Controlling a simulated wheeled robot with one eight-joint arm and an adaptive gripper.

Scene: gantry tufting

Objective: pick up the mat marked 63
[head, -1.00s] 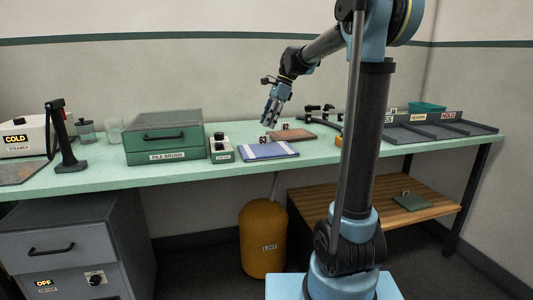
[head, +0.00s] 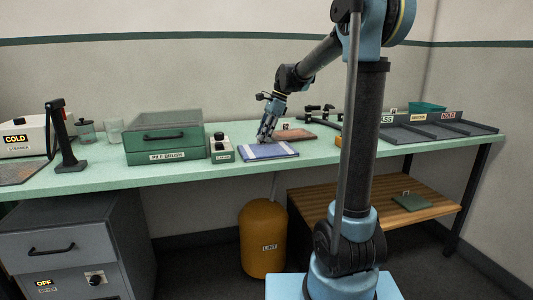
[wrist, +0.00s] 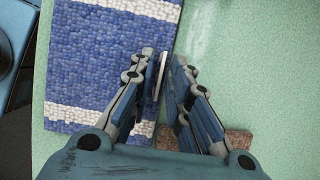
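A blue mat with pale bands (head: 282,150) lies on the green bench. In the wrist view its pebbled surface (wrist: 110,55) fills the left. Whether both fingers press on the tag is unclear. A brown mat (head: 300,135) lies just behind, with a small tag (head: 285,126). I cannot read 63 on either mat.
A green pile brush box (head: 165,140) and a small control box (head: 221,149) stand left of the blue mat. Dark sorting trays (head: 440,130) are at the bench's right. A green mat (head: 411,201) lies on the low wooden shelf. Bare bench shows in front of the box.

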